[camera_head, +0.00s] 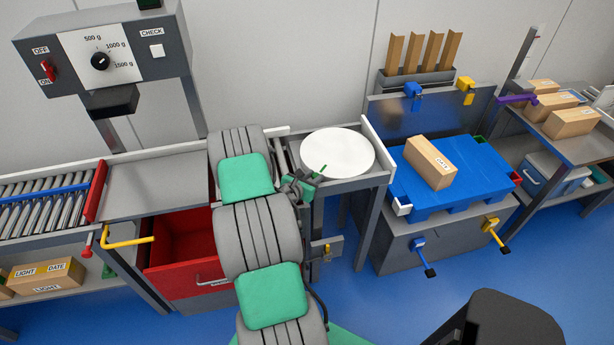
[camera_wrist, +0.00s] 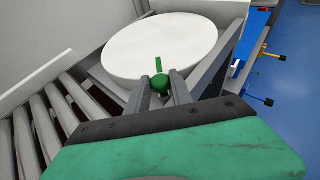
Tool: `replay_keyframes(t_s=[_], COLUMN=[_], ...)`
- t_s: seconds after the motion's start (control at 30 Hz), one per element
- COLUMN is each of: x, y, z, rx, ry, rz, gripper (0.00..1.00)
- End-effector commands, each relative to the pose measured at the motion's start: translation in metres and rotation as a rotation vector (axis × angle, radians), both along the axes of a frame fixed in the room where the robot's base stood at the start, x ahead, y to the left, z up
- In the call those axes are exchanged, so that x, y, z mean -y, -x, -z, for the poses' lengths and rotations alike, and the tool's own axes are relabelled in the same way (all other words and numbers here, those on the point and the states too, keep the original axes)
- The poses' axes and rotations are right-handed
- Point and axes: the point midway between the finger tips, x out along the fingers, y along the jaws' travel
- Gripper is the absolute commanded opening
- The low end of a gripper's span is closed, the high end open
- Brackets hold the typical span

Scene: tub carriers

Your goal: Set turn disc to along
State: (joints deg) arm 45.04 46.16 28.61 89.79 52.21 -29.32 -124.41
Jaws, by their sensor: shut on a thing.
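The turn disc (camera_head: 337,152) is a round white plate set in a grey frame, right of my arm in the head view. It fills the upper middle of the wrist view (camera_wrist: 150,40). A green knob (camera_wrist: 160,83) stands at the disc's near edge, with a green stripe (camera_wrist: 158,63) on the disc just beyond it. My gripper (camera_wrist: 160,90) is shut on the green knob, one finger on each side. In the head view my gripper (camera_head: 302,185) is at the disc's front left edge, and the knob is mostly hidden by it.
Rollers (camera_wrist: 35,130) lie left of the disc in the wrist view. A blue pallet (camera_head: 470,165) with a cardboard box (camera_head: 430,161) stands to the right. A red drawer (camera_head: 185,245) stands open left of my arm. A scale box (camera_head: 105,55) hangs at upper left.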

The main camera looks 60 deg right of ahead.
Motion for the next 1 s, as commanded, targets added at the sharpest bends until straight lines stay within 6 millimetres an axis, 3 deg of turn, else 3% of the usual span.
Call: replay_keyframes(t_s=[0.4,0.43,0.6,0.7,1.0], x=[0.0029,0.0029,0.0015,0.0008,-0.0063], y=[0.0018,0.0017,0.0,-0.0009,-0.0025], z=[-0.0027,-0.0028,-0.002,-0.0015,-0.0032], rx=[0.0,0.0,0.001,0.001,0.001], ry=[0.006,0.006,0.005,0.004,0.003], rz=[-0.002,-0.002,-0.005,-0.007,-0.009], gripper=[0.0,0.28,0.42,0.48,0.48])
